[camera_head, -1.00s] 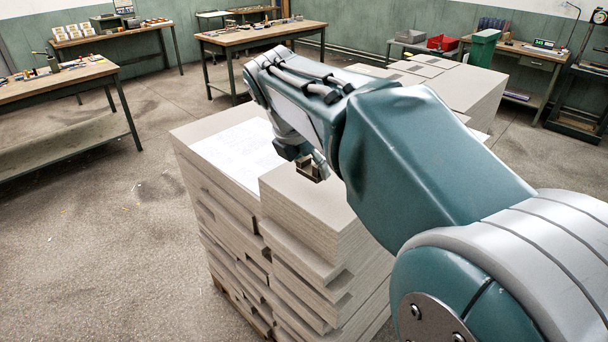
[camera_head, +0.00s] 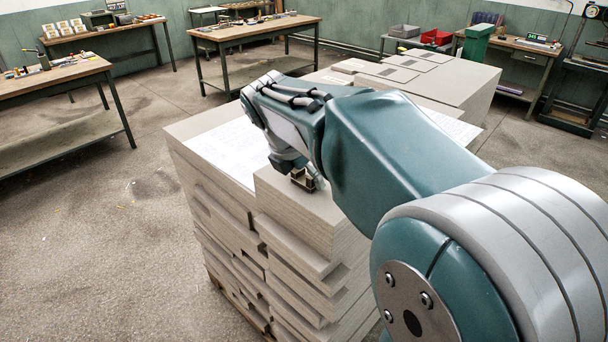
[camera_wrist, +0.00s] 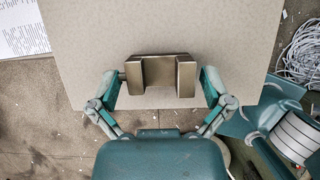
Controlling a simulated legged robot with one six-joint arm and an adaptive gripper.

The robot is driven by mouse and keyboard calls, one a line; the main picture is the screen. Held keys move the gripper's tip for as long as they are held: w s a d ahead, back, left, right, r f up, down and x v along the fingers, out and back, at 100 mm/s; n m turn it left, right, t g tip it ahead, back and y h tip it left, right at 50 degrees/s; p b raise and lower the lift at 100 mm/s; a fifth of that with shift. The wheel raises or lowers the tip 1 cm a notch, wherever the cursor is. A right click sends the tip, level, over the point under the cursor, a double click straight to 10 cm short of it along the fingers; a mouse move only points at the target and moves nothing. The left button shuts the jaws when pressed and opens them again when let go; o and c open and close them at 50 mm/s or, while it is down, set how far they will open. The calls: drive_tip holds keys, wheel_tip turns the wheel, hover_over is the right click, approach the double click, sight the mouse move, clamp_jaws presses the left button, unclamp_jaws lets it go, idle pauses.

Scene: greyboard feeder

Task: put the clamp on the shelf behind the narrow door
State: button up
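The clamp (camera_wrist: 160,75) is a bronze-brown, blocky metal U-shape. In the wrist view it lies over the grey board at the top of a stack, between my two fingers. In the head view the clamp (camera_head: 303,180) shows small under the end of my arm, on the near stack. My gripper (camera_wrist: 160,88) is open, one teal finger on each side of the clamp. A gap shows at the right finger; the left finger is close to a small pin on the clamp's side. No shelf or narrow door can be made out.
The stack of greyboard (camera_head: 300,215) stands on a pallet, with a printed white sheet (camera_head: 230,147) on its farther part. More stacked board (camera_head: 450,85) stands behind. Workbenches (camera_head: 255,35) line the back and left (camera_head: 60,75). Open floor (camera_head: 90,230) lies at the left.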

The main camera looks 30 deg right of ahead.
drive_tip(key=v, duration=1.2)
